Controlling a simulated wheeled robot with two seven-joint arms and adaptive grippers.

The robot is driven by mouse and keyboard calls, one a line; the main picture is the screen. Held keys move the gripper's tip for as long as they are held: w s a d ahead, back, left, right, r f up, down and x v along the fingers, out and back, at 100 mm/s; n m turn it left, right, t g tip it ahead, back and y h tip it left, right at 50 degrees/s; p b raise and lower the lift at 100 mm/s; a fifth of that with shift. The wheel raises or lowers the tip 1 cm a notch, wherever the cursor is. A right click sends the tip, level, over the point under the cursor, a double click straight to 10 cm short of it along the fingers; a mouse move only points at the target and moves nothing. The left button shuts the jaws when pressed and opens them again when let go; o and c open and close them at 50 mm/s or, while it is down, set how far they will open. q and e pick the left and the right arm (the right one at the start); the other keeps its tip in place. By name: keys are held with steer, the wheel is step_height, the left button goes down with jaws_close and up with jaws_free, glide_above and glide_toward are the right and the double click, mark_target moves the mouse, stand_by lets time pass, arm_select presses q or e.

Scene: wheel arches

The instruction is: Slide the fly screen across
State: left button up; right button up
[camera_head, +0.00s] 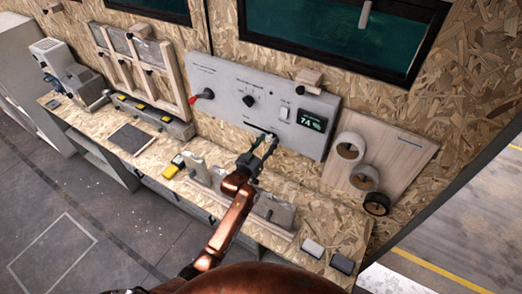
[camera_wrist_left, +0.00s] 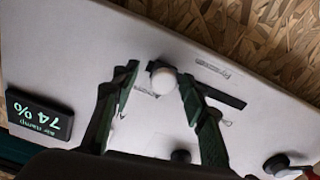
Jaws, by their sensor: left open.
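A grey control panel (camera_head: 225,85) on the wood-chip wall carries a slider with a dark slot (camera_head: 256,129). In the left wrist view, the slider's round white knob (camera_wrist_left: 163,80) sits at the left end of the slot (camera_wrist_left: 218,93), with small printed labels nearby, too blurred to read surely. My left gripper (camera_head: 263,147) is in front of the panel's lower edge; in the left wrist view its open fingers (camera_wrist_left: 158,76) stand on either side of the knob. I cannot tell whether either finger touches it. In the head view the gripper hides the knob. My right gripper is out of view.
The panel also has a display reading 74 % (camera_head: 312,120), a black dial (camera_head: 249,101), a red-handled switch (camera_head: 203,95) and a white rocker switch (camera_head: 284,113). Rolls hang on a board (camera_head: 400,155) to the right. A narrow bench (camera_head: 285,190) with several items runs below.

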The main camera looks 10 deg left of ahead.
arm_select(q)
steer(key=v, duration=1)
steer(key=shift+s, duration=0.3)
steer(key=shift+a, duration=0.15)
